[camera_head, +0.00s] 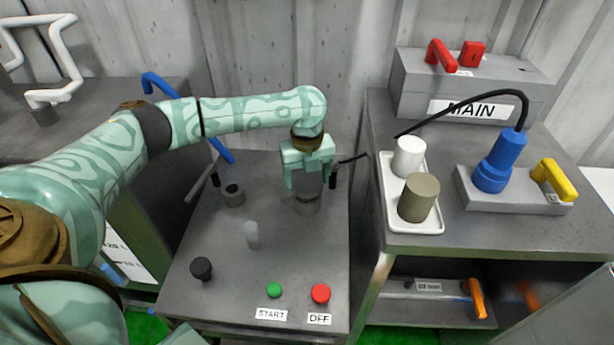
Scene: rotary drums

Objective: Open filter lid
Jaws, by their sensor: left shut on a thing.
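My left gripper (308,180) reaches down over the back right of the grey middle cabinet top (200,255). It is shut on a grey cylindrical part, likely the filter lid (310,182), at a round dark housing (307,206). The fingers and hand hide much of this part, so I cannot tell whether it sits on the housing or just above it. A thin dark rod (352,159) sticks out to the right of the gripper. My right gripper is not in view.
The cabinet top carries a dark open ring (233,194), a pale grey peg (252,235), a black knob (201,268), a green button (274,289) and a red button (320,293). On the right table stand a white tray (428,227) with two cylinders, a blue device (500,160) and a MAIN box (410,80).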

